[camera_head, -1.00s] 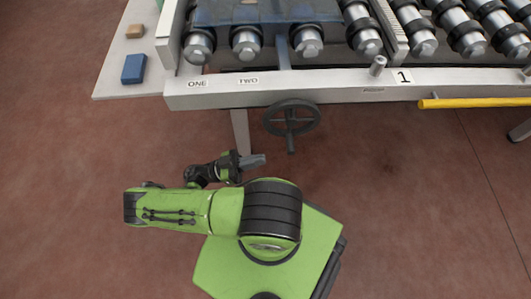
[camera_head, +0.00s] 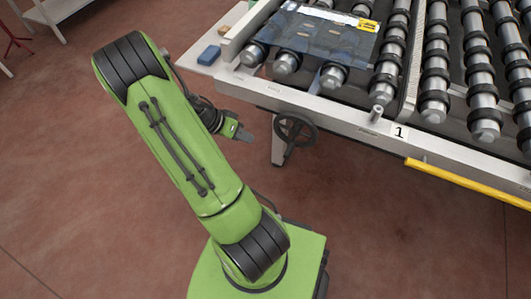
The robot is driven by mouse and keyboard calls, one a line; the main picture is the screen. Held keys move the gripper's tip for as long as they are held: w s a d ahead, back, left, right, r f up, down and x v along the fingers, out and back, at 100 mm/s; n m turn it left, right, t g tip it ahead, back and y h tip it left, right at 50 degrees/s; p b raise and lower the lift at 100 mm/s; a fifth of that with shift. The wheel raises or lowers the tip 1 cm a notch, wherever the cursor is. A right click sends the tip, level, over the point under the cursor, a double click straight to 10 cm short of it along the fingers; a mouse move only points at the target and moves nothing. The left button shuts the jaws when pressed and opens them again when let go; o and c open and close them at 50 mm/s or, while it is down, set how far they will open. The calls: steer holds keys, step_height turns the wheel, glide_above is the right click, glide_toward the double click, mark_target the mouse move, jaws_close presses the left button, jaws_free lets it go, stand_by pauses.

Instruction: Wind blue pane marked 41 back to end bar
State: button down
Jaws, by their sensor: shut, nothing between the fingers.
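The blue pane (camera_head: 320,40) lies on the rollers at the machine's left end, with a yellow label (camera_head: 368,25) at its far right corner. The number on the label is too small to read. A dark handwheel (camera_head: 295,129) with a crank handle hangs under the front rail. My gripper (camera_head: 246,136) is shut and empty, just left of the handwheel and apart from it. The pale bar at the left end of the rollers (camera_head: 250,32) stands beside the pane, with a gap that I cannot judge exactly.
A blue block (camera_head: 209,55) rests on a pale side shelf (camera_head: 190,60) at the left. A yellow bar (camera_head: 465,184) runs along the front rail (camera_head: 330,113) at the right, past a plate marked 1 (camera_head: 399,132). A short peg (camera_head: 376,113) stands on the rail. The floor in front is clear.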

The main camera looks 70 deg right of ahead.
mark_target(291, 139)
steer(key=s+d+f+b, duration=0.3)
steer(key=s+f, duration=0.4)
steer(key=s, duration=0.2)
steer(key=shift+d, duration=0.2)
steer(key=shift+w, duration=0.15)
